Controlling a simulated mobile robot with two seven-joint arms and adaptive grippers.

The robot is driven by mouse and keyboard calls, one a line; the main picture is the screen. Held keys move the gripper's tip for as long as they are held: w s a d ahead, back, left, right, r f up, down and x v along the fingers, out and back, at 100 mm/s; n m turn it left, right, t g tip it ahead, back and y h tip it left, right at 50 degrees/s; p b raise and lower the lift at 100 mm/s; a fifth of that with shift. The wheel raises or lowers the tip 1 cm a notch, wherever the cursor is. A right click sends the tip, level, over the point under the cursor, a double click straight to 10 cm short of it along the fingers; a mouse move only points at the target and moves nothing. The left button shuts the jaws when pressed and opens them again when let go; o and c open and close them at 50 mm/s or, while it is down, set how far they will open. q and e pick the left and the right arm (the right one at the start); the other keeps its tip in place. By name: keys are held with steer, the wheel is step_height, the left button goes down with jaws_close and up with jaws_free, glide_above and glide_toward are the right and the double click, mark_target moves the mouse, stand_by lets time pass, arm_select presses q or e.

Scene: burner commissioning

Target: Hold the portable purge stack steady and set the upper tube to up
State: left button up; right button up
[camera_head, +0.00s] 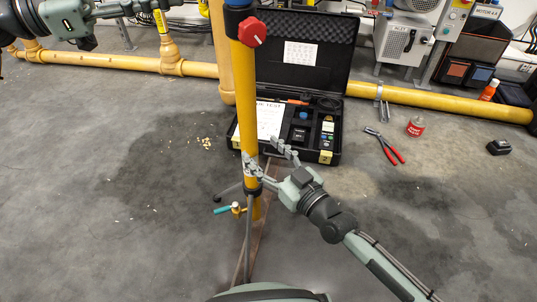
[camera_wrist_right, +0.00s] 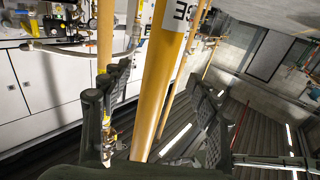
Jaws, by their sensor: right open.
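The portable purge stack (camera_head: 247,110) is a yellow upright tube with a red knob (camera_head: 252,31) near the top of the head view and a dark collar low down. A small brass valve with a teal handle (camera_head: 222,211) sits by its foot. My right gripper (camera_head: 266,155) is open at the lower tube, with one finger overlapping it in the picture. In the right wrist view the yellow tube (camera_wrist_right: 160,75) shows between the two spread fingers; contact is not clear. My left gripper (camera_head: 150,9) is at the top left, apart from the stack, its fingers partly cut off.
An open black case (camera_head: 333,157) with instruments stands right behind the stack. Red-handled pliers (camera_head: 384,146), a red-labelled jar (camera_head: 415,126) and a small black object (camera_head: 498,147) lie to the right. A yellow floor pipe (camera_head: 110,60) runs behind. The left floor is mostly clear.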

mark_target(254, 142)
steer(key=x, duration=0.6)
steer(key=shift+r, duration=0.1)
jaws_close()
arm_select(q)
steer(key=o, duration=0.6)
steer(key=shift+o, duration=0.2)
steer(key=w+d+g, duration=0.1)
steer(key=d, duration=0.3)
steer(key=w+d+r+g, duration=0.1)
steer(key=d+g, duration=0.1)
steer(key=d, duration=0.1)
steer(key=w+d+r+g, duration=0.1)
steer(key=d, duration=0.3)
steer(key=shift+w+d+r+n+g+h, duration=0.25)
steer(key=shift+d+n+g+h, duration=0.05)
steer(key=shift+h, duration=0.1)
